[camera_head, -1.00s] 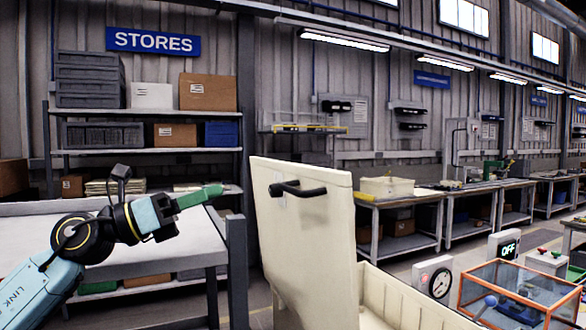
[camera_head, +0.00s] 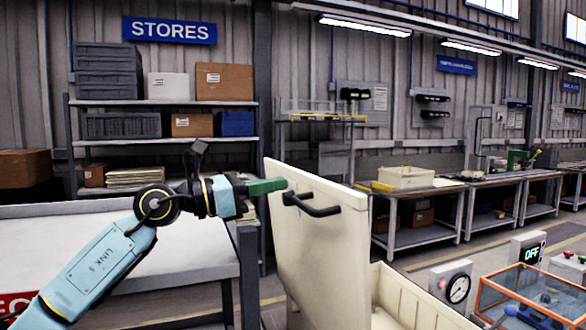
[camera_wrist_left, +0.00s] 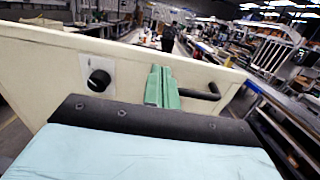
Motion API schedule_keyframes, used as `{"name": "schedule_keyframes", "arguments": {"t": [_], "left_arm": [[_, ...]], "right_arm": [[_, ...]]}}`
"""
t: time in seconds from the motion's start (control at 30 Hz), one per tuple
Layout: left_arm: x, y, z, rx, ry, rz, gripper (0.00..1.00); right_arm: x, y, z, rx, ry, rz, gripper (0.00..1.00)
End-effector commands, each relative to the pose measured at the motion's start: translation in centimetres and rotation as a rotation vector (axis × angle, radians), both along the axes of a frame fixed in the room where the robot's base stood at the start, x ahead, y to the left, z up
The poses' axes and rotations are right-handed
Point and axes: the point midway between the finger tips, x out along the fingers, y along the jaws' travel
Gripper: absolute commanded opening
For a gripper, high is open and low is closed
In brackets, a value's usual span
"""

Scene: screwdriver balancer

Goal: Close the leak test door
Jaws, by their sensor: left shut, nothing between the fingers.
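The leak test door (camera_head: 318,262) is a cream panel standing open, nearly upright, at the left end of a cream box (camera_head: 425,305). Its black bar handle (camera_head: 318,210) is on the face toward me. My left gripper (camera_head: 283,185) has green fingers, shut and empty, with the tips at the door's upper left, close to the handle's left end. In the left wrist view, the fingers (camera_wrist_left: 161,86) overlap the door (camera_wrist_left: 45,50) and part of the handle (camera_wrist_left: 200,93); whether they touch cannot be told. My right gripper is not in view.
A pressure gauge (camera_head: 457,288), a green "OFF" display (camera_head: 531,253) and an orange-framed clear case (camera_head: 525,300) stand right of the box. A white-topped table (camera_head: 190,262) lies under my left arm. Shelves (camera_head: 160,140) stand behind it.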

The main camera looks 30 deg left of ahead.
Motion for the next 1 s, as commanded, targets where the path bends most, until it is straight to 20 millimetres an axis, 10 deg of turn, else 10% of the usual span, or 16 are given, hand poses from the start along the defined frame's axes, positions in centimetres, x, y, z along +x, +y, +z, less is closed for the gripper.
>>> {"name": "schedule_keyframes", "arguments": {"t": [1.0], "left_arm": [[3.7, -2.6, 1.0, 0.019, 0.026, 0.018, 0.00]], "right_arm": [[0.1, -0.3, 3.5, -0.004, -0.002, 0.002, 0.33]]}}
